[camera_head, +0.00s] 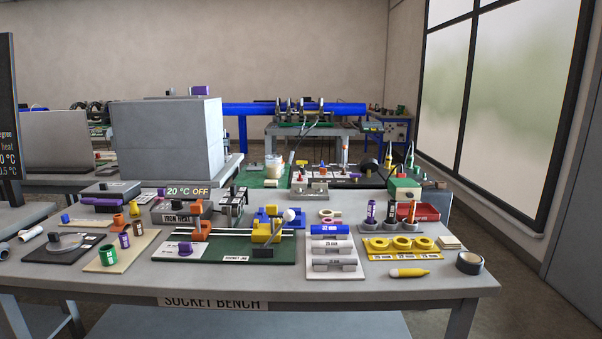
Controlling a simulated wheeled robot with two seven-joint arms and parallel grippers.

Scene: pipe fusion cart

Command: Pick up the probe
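No label marks a probe, so I cannot tell for certain which thing it is. A thin coiled lead (68,243) with a small pale body lies on a dark mat (45,257) at the left of the socket bench and may be it. A purple-handled tool (103,201) lies on a grey unit behind that mat. Neither of my grippers is in view, and nothing is seen held.
The socket bench (405,291) carries a green jig board (220,254), pipe pieces on a rack (333,249), yellow rings (401,243), a yellow marker (409,272) and black tape (469,263). A large grey box (166,141) stands behind. The front edge is mostly clear.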

